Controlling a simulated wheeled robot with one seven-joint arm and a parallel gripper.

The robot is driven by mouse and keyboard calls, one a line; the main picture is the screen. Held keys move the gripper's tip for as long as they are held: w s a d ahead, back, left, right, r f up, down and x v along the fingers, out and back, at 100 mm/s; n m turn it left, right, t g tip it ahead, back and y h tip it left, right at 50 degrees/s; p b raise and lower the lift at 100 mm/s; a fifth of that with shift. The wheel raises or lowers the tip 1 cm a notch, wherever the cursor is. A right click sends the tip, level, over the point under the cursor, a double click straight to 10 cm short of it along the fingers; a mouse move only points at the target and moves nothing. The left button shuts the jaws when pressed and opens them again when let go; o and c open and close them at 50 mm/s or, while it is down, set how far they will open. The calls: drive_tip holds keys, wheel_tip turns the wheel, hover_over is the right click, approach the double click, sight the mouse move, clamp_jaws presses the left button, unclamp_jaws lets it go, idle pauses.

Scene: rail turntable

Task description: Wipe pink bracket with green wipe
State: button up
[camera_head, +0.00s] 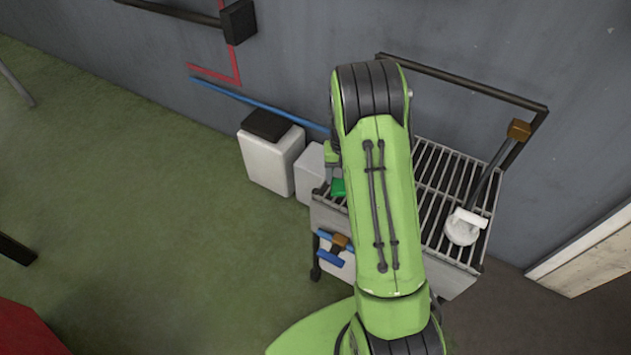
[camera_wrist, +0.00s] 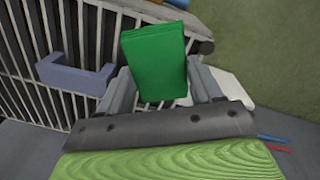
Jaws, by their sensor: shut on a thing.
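The green wipe (camera_wrist: 155,62) is held between the two fingers of my gripper (camera_wrist: 160,85) in the wrist view. A small part of the green wipe (camera_head: 338,187) shows beside my arm in the head view. A lavender-blue bracket (camera_wrist: 75,77) with upturned ends lies on the slatted rack, left of my gripper and apart from the wipe. No clearly pink bracket shows. My arm hides much of the rack and the gripper in the head view.
The slatted cart top (camera_head: 432,190) stands against the grey wall. A white round-based tool (camera_head: 463,227) sits at its right end. A white bin with a black lid (camera_head: 270,155) stands left of the cart. Green floor at left is largely clear.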

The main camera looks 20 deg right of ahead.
drive_tip(key=s+d+r+m+p, duration=0.2)
drive_tip(key=d+r+m, duration=0.1)
drive_tip(key=d, duration=0.4)
drive_tip(key=s+d+r+m+p, duration=0.2)
drive_tip(key=s+d+r+m, duration=0.1)
drive_tip(key=d, duration=0.4)
wheel_tip(320, 180, down, 7)
drive_tip(key=b, duration=0.4)
drive_tip(key=shift+w+r+b, duration=0.15)
drive_tip(key=shift+r+b, duration=0.05)
drive_tip(key=shift+b, duration=0.1)
drive_tip(key=shift+f+b, duration=0.45)
drive_tip(key=shift+f, duration=0.15)
drive_tip(key=shift+w+a, duration=0.8)
drive_tip(key=shift+w, duration=0.15)
drive_tip(key=shift+s+d, duration=1.6)
drive_tip(key=shift+s, duration=0.3)
drive_tip(key=shift+r, duration=0.1)
